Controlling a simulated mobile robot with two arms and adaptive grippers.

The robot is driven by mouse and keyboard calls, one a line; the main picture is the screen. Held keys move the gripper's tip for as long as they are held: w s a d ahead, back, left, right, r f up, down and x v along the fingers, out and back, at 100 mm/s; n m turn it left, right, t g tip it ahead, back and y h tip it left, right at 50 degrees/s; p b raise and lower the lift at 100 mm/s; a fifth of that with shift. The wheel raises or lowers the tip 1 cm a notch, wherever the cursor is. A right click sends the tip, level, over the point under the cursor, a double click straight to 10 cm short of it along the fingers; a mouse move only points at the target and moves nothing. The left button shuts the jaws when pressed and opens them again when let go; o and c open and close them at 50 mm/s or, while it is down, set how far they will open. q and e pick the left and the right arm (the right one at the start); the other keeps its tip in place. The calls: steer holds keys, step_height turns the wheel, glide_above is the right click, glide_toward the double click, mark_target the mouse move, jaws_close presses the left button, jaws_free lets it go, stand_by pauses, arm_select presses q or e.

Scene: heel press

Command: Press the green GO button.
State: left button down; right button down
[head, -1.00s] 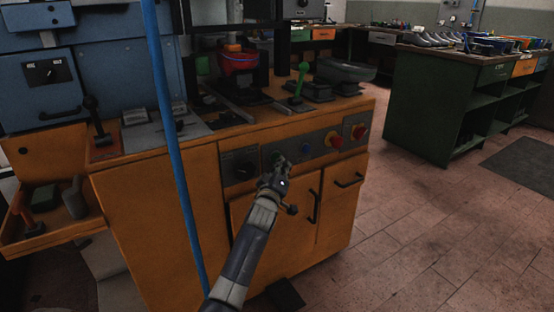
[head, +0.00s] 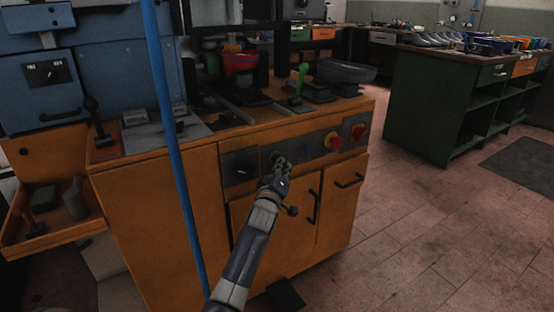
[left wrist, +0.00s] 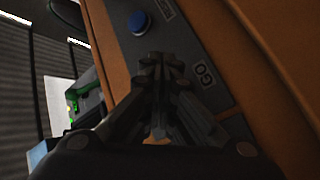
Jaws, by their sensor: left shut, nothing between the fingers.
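The control panel (head: 321,146) is on the front of the orange machine. In the left wrist view a "GO" label (left wrist: 203,74) shows right beside my left gripper (left wrist: 163,66). The green GO button itself is hidden behind the fingers in both views. My left gripper (head: 277,160) is shut and empty, its fingertips at the panel by the label. I cannot tell whether they touch the button. My right gripper is not in view.
A blue button (head: 307,151) and a red button (head: 334,141) sit to the right on the panel; the blue one also shows in the left wrist view (left wrist: 139,23). A dial (head: 240,168) is to the left. A blue vertical pole (head: 172,150) stands in front of the machine.

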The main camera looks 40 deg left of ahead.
arm_select(q)
steer(key=shift+s+d, duration=0.25)
steer(key=shift+d, duration=0.2)
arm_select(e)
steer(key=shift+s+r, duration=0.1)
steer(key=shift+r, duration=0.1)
